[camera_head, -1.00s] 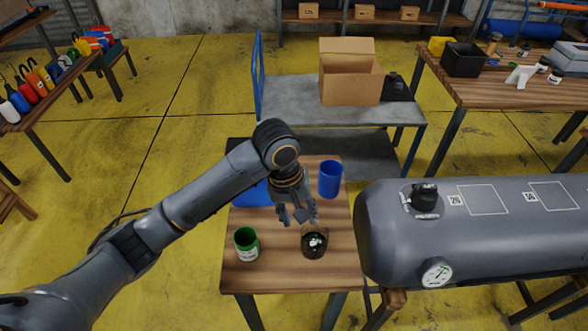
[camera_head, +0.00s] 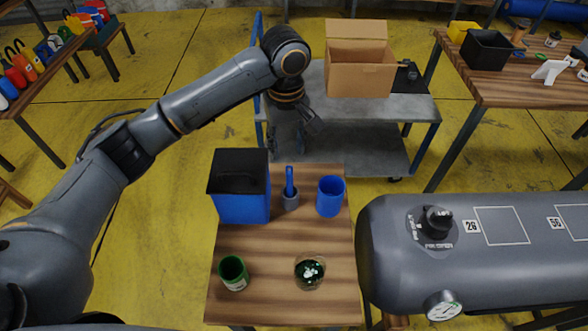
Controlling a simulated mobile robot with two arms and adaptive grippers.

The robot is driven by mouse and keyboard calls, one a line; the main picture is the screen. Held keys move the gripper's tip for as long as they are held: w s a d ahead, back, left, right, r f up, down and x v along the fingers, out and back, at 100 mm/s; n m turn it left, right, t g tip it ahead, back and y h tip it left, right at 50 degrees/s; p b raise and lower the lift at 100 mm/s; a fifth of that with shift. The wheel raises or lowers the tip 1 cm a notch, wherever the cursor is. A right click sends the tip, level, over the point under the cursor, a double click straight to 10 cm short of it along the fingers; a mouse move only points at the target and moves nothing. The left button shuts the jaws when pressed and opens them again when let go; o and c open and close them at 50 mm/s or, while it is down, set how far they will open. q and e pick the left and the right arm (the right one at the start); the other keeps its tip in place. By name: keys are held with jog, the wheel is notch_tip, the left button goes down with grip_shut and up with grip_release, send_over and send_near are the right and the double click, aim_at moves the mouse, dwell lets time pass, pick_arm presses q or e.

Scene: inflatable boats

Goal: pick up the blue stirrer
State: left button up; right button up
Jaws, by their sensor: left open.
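The blue stirrer (camera_head: 289,180) stands upright in a small grey holder (camera_head: 291,202) on the wooden table (camera_head: 262,262). It is between a blue box with a black lid (camera_head: 240,204) and a blue cup (camera_head: 330,197). My left gripper (camera_head: 296,138) is open and empty. In the picture it shows just above the stirrer, in front of the grey cart, apart from the stirrer. My right gripper is not in view.
A green can (camera_head: 233,273) and a glass with dark and white contents (camera_head: 310,271) stand at the table's near part. A large grey tank (camera_head: 470,240) lies close on the right. A grey cart (camera_head: 355,125) with a cardboard box (camera_head: 361,75) stands behind.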

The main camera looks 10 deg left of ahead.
aim_at(287, 167)
pick_arm(q)
jog(key=shift+w+f, duration=0.15)
jog(key=shift+f, duration=0.2)
jog(key=f, duration=0.4)
jog(key=s+f+p, duration=0.1)
jog(key=f, duration=0.1)
jog(key=shift+f, duration=0.4)
jog(key=shift+w+f, duration=0.15)
jog(key=shift+f, duration=0.15)
jog(key=f, duration=0.1)
jog(key=f+p, duration=0.1)
jog(key=shift+d+f, duration=0.2)
jog(key=shift+f, duration=0.1)
notch_tip(287, 167, down, 2)
jog(key=shift+w+f+p, duration=0.1)
jog(key=shift+p, duration=0.25)
jog(key=shift+f, duration=0.2)
grip_shut()
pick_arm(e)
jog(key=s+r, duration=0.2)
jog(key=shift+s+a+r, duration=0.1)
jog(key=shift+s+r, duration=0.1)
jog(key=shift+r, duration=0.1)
